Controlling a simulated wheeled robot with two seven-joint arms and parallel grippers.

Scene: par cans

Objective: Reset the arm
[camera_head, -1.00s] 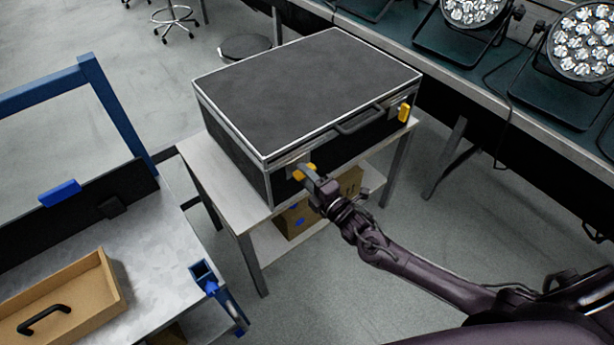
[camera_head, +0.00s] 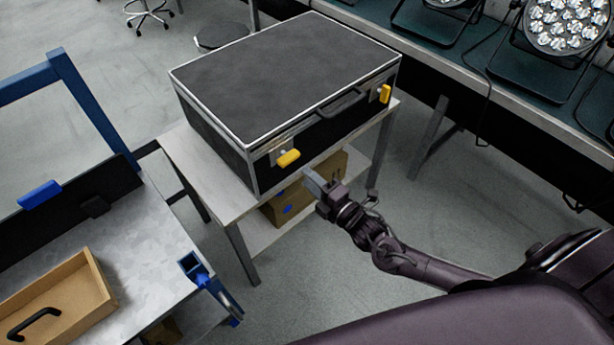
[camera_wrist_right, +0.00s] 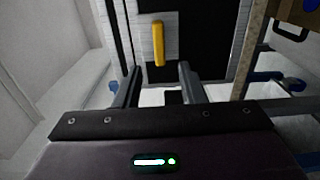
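My right gripper (camera_head: 316,186) is in front of the black flight case (camera_head: 285,75), below and right of its left yellow latch (camera_head: 289,158), and apart from it. In the right wrist view, the fingers of my right gripper (camera_wrist_right: 158,80) stand apart with nothing between them; the yellow latch (camera_wrist_right: 158,43) shows beyond them. The case is closed, with a dark top and pale metal edges. Its right yellow latch (camera_head: 385,94) points upward, while the left one sticks out sideways. My left gripper is in neither view.
The case stands on a light table (camera_head: 232,196) with a cardboard box (camera_head: 285,207) on its lower shelf. A bench (camera_head: 490,90) with par cans (camera_head: 562,22) runs along the right. A workbench with a wooden tray (camera_head: 98,291) is at lower left. Grey floor is open between.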

